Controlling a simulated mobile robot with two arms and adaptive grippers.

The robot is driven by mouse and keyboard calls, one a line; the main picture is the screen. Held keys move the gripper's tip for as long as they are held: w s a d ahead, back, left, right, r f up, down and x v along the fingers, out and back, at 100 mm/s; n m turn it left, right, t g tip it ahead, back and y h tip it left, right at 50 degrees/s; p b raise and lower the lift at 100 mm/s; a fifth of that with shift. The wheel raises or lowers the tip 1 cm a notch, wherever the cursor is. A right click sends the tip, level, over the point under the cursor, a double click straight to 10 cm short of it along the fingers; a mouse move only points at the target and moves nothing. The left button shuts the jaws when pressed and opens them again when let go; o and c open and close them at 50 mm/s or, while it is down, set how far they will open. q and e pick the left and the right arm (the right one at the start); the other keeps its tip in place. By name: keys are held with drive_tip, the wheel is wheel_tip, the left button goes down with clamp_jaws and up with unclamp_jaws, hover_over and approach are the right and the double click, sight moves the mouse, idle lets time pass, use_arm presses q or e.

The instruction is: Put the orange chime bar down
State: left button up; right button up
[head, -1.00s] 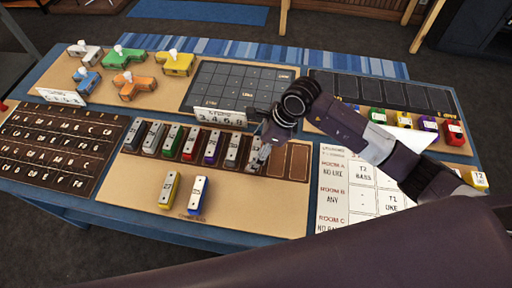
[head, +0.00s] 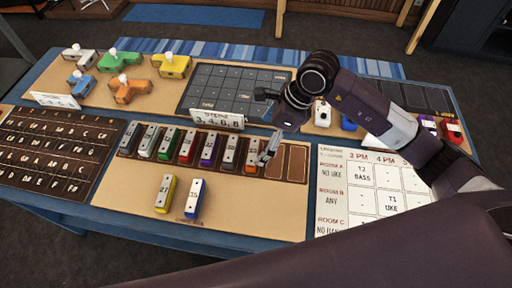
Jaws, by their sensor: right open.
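The orange chime bar (head: 251,158) sits in a slot of the dark brown rack (head: 297,164), at the right end of the row of bars. Its upper end shows pale metal. My right gripper (head: 262,126) is open and empty. One finger is close to the right side of the orange bar, and the other is raised behind it; I cannot tell if the near finger touches the bar. My left gripper is out of view.
A yellow bar (head: 166,194) and a blue bar (head: 195,198) lie on the board in front of the rack. A white number sign (head: 217,119) stands behind it. Two rack slots at the right are empty. A printed schedule (head: 340,196) lies at the right.

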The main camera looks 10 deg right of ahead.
drive_tip(key=shift+v, duration=2.4)
drive_tip(key=shift+f, duration=0.15)
